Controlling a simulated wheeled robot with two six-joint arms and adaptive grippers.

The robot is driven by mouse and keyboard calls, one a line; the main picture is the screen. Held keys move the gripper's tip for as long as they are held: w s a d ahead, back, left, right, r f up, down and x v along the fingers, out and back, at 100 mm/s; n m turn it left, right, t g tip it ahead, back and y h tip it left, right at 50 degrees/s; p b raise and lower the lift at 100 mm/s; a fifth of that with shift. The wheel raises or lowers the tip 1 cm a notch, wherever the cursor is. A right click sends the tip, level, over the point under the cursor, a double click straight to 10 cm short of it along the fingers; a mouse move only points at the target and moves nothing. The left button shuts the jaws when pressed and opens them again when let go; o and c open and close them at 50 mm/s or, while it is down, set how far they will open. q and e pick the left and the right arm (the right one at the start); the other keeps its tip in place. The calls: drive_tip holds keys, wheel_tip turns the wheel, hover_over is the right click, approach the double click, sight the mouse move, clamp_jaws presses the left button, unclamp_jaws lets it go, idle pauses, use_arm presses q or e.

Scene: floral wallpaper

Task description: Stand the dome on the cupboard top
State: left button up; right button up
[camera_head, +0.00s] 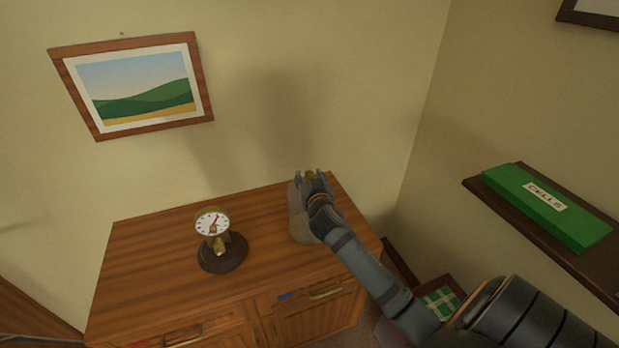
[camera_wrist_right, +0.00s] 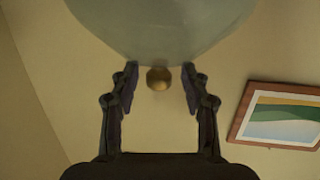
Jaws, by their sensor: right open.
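The clear glass dome (camera_head: 298,226) stands upright at the right end of the wooden cupboard top (camera_head: 165,255), as far as the arm in front lets me see. In the right wrist view the dome (camera_wrist_right: 160,25) fills the top, with its round brass knob (camera_wrist_right: 158,78) between my fingers. My right gripper (camera_head: 311,178) is open at the knob; in the wrist view (camera_wrist_right: 160,85) gaps show on both sides of it. A small brass clock (camera_head: 212,223) stands on a dark round base (camera_head: 222,252) left of the dome, uncovered. My left gripper is not in view.
A green box (camera_head: 546,205) lies on a dark wall shelf (camera_head: 480,187) at the right. A framed landscape (camera_head: 140,88) hangs behind the cupboard. The cupboard top is bare between clock and dome. A green checked item (camera_head: 440,301) is low at the right.

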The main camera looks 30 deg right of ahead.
drive_tip(key=shift+s+a, duration=0.15)
drive_tip(key=shift+s, duration=0.15)
drive_tip(key=b+v, duration=0.2)
drive_tip(key=v, duration=0.9)
drive_tip(key=shift+s, duration=0.15)
